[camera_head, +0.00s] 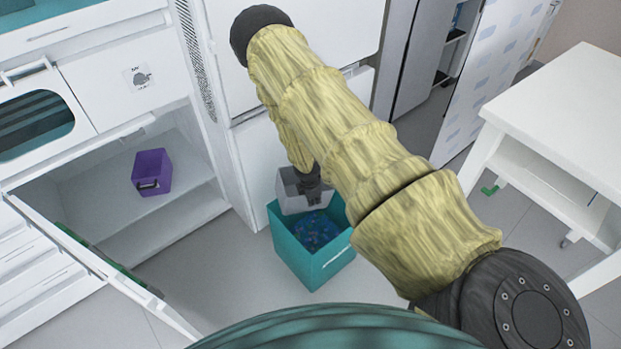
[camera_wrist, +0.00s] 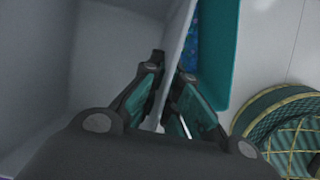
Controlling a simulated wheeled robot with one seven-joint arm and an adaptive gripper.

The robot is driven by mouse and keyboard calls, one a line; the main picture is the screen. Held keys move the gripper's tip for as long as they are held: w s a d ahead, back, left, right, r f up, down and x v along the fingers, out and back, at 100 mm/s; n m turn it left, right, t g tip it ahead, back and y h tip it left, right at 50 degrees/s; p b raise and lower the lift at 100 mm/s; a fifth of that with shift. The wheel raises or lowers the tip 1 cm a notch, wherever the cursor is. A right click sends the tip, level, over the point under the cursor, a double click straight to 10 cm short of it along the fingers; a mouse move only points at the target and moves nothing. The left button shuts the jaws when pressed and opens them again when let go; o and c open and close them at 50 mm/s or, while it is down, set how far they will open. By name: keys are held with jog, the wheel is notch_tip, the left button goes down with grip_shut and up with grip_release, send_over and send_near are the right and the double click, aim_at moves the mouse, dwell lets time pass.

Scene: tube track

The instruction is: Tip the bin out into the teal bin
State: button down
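The teal bin (camera_head: 312,262) stands on the floor in front of the white cabinet, with blue pieces (camera_head: 316,230) lying inside it. My gripper (camera_head: 312,192) is above the teal bin, shut on the wall of a grey bin (camera_head: 291,190). The grey bin is over the back left part of the teal bin; my arm partly hides it. In the wrist view my gripper (camera_wrist: 170,82) has one finger on each side of the grey bin's wall (camera_wrist: 178,45). The inside of the grey bin that shows there looks empty. The teal bin's rim (camera_wrist: 222,60) is just right of it.
A purple bin (camera_head: 152,172) sits in the open cabinet (camera_head: 175,215) at the left, whose door (camera_head: 105,270) stands open. A white table (camera_head: 570,110) is at the right. Grey floor (camera_head: 220,275) is clear around the teal bin.

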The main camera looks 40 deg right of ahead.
jog(key=s+d+p, duration=0.1)
jog(key=s+f+g+p, duration=0.1)
jog(key=s+p, duration=0.1)
jog(key=s+d+g+h+p, duration=0.1)
jog(key=shift+s+d+f+p, duration=0.2)
jog(key=shift+d+p, duration=0.15)
dwell(0.6)
jog(key=shift+a, duration=0.1)
